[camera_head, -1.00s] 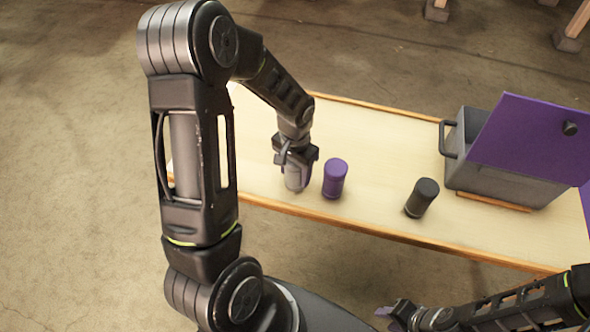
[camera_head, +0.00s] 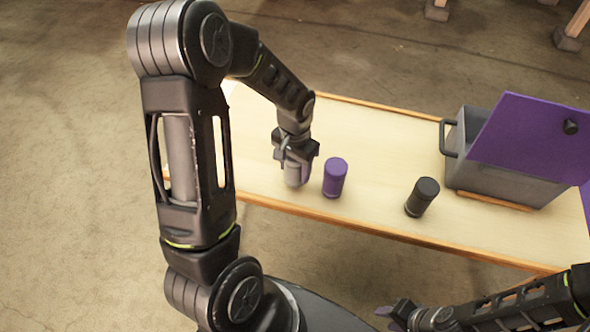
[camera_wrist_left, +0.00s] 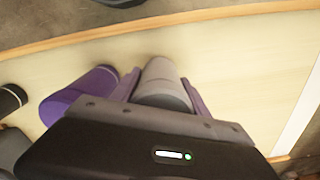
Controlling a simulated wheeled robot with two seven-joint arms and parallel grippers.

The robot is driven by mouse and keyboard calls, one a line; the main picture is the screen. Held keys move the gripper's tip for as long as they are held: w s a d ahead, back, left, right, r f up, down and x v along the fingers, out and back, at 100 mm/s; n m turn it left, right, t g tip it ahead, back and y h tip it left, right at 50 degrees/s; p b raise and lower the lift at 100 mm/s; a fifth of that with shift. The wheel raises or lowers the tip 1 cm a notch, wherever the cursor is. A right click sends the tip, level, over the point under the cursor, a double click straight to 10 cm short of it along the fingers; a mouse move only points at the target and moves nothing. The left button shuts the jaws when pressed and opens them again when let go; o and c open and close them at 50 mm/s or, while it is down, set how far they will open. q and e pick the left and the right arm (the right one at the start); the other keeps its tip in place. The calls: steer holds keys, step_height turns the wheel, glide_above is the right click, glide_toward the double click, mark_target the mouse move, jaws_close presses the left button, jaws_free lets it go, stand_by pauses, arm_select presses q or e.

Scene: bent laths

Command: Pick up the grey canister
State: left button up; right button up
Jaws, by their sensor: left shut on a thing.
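The grey canister (camera_head: 293,178) is at the left part of the table, held between the fingers of my left gripper (camera_head: 298,170). In the left wrist view the canister (camera_wrist_left: 162,84) sits between the two purple-grey fingers of the gripper (camera_wrist_left: 160,92), which are shut on it. Its upper part is hidden by the gripper in the head view. I cannot tell whether its base touches the table. My right gripper (camera_head: 396,316) is low at the bottom of the head view, away from the canisters; its jaw opening is unclear.
A purple canister (camera_head: 335,178) stands just right of the grey one. A black canister (camera_head: 422,197) stands further right. A grey bin (camera_head: 465,150) with a purple panel (camera_head: 530,138) is at the table's right. The table (camera_head: 385,150) is clear between the black canister and the back edge.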

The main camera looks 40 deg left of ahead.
arm_select(q)
step_height(320, 180, up, 9)
steer(key=shift+f+b, duration=0.1)
steer(key=shift+b, duration=0.35)
stand_by(0.4)
